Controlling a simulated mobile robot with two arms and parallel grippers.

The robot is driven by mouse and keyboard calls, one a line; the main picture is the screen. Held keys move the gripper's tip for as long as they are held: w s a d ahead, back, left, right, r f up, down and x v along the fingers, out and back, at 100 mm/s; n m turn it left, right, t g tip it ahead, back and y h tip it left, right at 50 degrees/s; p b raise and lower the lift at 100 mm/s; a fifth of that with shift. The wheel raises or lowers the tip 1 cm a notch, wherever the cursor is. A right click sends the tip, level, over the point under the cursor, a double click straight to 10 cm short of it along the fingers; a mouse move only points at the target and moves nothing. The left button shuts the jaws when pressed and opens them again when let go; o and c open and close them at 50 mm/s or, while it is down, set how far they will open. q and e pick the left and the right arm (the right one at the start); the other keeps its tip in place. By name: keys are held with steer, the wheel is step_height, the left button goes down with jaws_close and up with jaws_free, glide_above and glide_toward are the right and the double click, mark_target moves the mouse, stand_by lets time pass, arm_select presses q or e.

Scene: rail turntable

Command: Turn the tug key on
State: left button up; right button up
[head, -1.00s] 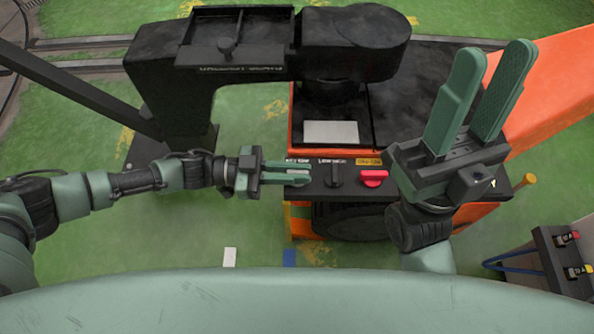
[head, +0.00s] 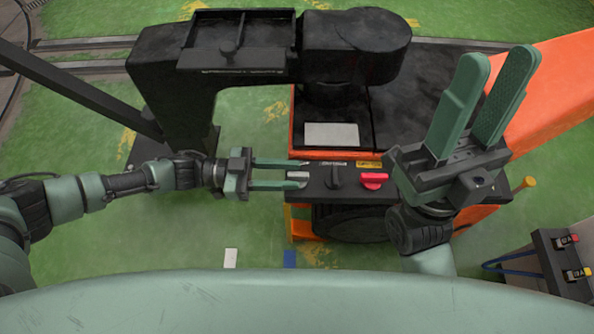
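The tug's dark control panel (head: 350,190) runs along the near edge of the orange tug. At its left end, a small grey piece (head: 298,175), seemingly the key, lies between the fingertips of my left gripper (head: 303,174). That gripper is open, one finger on the far side and one on the near side, with a gap around the piece. Whether the key is turned I cannot tell. A black lever (head: 335,177) and a red knob (head: 374,181) sit farther right on the panel. My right gripper (head: 502,58) is open and empty, raised over the tug's right side.
A black machine arm (head: 190,100) stands on the green floor behind my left arm and reaches over the tug's dark deck (head: 415,100). A box with red and yellow fittings (head: 560,255) stands at lower right.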

arm_select(q)
steer(key=a, duration=0.5)
steer(key=shift+a+p, duration=0.15)
steer(key=shift+p, duration=0.2)
